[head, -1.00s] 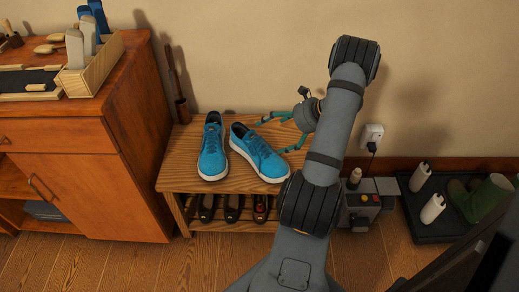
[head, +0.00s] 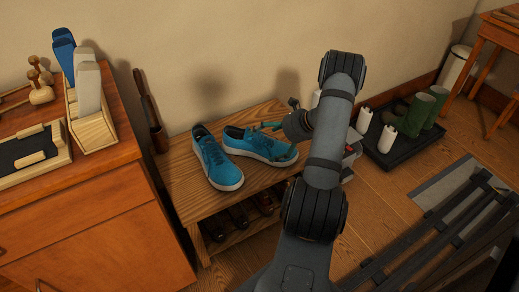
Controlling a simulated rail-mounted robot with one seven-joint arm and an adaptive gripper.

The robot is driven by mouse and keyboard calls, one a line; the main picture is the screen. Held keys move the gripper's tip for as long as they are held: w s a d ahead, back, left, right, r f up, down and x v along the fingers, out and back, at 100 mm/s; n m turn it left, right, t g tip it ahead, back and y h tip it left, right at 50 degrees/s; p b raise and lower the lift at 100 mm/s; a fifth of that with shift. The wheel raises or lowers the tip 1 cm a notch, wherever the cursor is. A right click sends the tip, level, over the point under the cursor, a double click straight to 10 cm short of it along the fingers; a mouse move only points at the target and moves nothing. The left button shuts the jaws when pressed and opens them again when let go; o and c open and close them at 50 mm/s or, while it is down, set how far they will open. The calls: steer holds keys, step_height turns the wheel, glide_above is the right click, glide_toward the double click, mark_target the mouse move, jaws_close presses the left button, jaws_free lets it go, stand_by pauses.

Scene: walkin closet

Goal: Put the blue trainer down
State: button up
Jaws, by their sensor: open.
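Two blue trainers with white soles rest on the top of a wooden shoe bench (head: 183,160). The left trainer (head: 216,160) points toward the front of the bench. The right trainer (head: 253,143) lies beside it, turned with its toe to the right. My gripper (head: 273,141) is open, with its teal fingers at the right trainer. One finger shows along its far side; the other is hard to make out near its toe. Whether the fingers touch the trainer cannot be told. My arm hides part of the bench's right end.
Dark shoes (head: 240,215) stand on the bench's lower shelf. A wooden cabinet (head: 110,215) with a brush box (head: 92,128) stands at left. A shoehorn holder (head: 159,138) is by the wall. At right, a black tray (head: 385,157) holds green boots (head: 425,106) and white bottles.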

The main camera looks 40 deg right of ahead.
steer(key=x, duration=0.2)
steer(key=shift+w+f, duration=0.2)
steer(key=shift+f, duration=0.05)
steer(key=c, duration=0.3)
steer(key=shift+s, duration=0.15)
steer(key=c, duration=1.4)
